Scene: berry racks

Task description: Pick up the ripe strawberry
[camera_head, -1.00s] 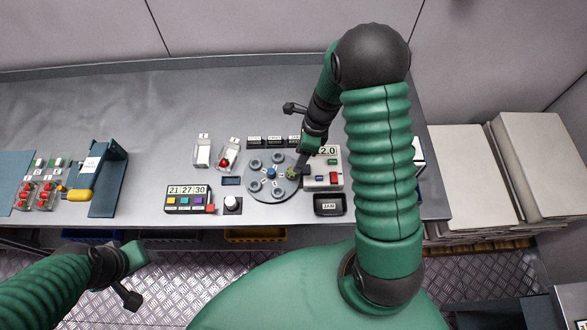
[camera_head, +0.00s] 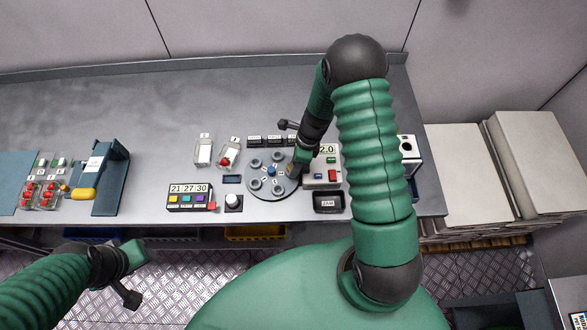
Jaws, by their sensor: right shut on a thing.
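My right gripper (camera_head: 294,171) reaches down onto the right side of a round grey turntable (camera_head: 263,192). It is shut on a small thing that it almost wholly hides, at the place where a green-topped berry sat. The turntable bears several grey ring-shaped holders and a blue hub (camera_head: 271,171). Another red strawberry (camera_head: 226,161) sits in a clear box behind and left of the turntable. My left gripper (camera_head: 138,253) hangs in front of the bench, over the floor, away from the berries; its jaws are too small to read.
A button panel (camera_head: 189,197) stands left of the turntable. Clear boxes of red berries (camera_head: 36,190) and a blue-grey device (camera_head: 112,179) are far left. The back-left bench is bare.

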